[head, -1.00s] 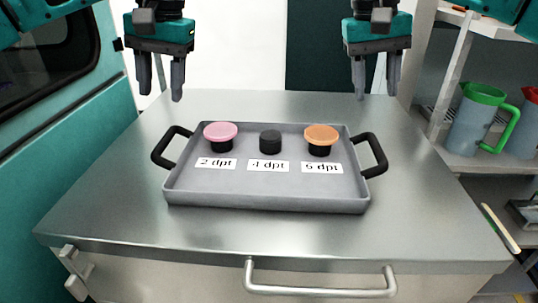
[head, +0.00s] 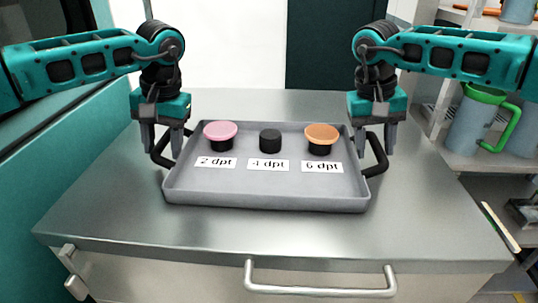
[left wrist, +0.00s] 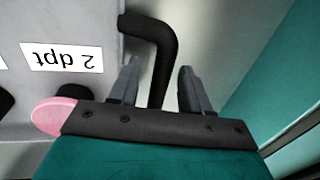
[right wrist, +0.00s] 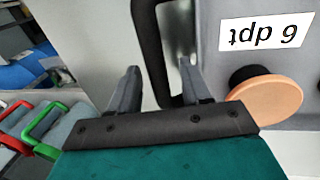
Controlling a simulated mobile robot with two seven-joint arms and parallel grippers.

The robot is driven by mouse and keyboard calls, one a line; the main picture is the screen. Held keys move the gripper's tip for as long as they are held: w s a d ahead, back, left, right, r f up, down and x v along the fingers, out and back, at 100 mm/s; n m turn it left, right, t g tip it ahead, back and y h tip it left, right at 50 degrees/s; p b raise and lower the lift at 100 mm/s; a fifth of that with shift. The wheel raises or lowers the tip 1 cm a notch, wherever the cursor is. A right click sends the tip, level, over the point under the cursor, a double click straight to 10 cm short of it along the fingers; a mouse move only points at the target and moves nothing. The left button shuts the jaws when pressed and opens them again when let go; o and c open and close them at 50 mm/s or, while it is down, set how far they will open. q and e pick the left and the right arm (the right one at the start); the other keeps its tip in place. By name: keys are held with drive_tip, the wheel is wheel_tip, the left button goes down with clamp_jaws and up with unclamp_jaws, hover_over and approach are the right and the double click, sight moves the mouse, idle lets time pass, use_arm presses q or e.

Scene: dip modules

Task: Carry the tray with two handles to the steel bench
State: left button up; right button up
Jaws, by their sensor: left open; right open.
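The grey tray (head: 265,193) sits on the steel bench top (head: 270,232), with a black handle at each end. It carries a pink-topped module, a black module and an orange-topped module behind labels "2 dpt", "4 dpt" and "6 dpt". My left gripper (head: 162,155) is open, its fingers on either side of the left handle (left wrist: 160,55). My right gripper (head: 375,150) is open, its fingers on either side of the right handle (right wrist: 150,45). Neither gripper is closed on a handle.
A drawer with a steel bar handle (head: 320,292) is below the bench top. Shelves at the right hold a jug with a green handle (head: 475,122). A teal cabinet (head: 60,165) stands close on the left. The bench top in front of the tray is clear.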

use_arm(q)
drive_tip(key=shift+c, duration=0.4)
use_arm(e)
drive_tip(key=shift+c, duration=0.4)
use_arm(q)
clamp_jaws()
use_arm(e)
clamp_jaws()
